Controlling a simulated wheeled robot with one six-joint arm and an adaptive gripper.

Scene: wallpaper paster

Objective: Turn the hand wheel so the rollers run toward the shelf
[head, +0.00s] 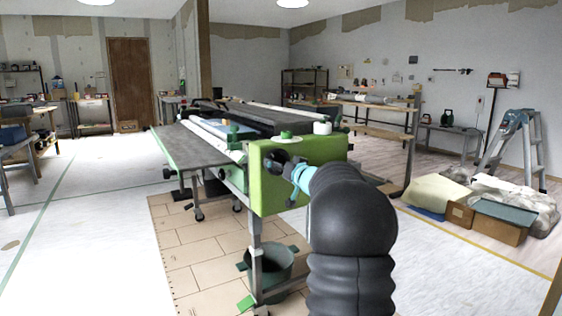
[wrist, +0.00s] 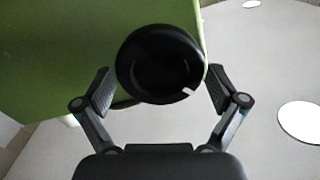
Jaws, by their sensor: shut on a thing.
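The wallpaper paster stands in the middle of the head view, with a bright green end housing (head: 318,158) toward me. The black hand wheel (head: 272,158) is on that housing, partly covered by my gripper (head: 290,169). In the wrist view the hand wheel (wrist: 158,62) is a round black disc with a pale mark low on its right rim. The fingers of my gripper (wrist: 159,90) are on either side of its lower part, shut on it. The rollers (head: 215,131) lie along the machine behind the housing, and part of them is hidden.
A dark shelf unit (head: 305,86) stands at the back wall. A green bucket (head: 268,268) sits beneath the machine. Cardboard boxes (head: 487,222) and a stepladder (head: 512,145) are to the right.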

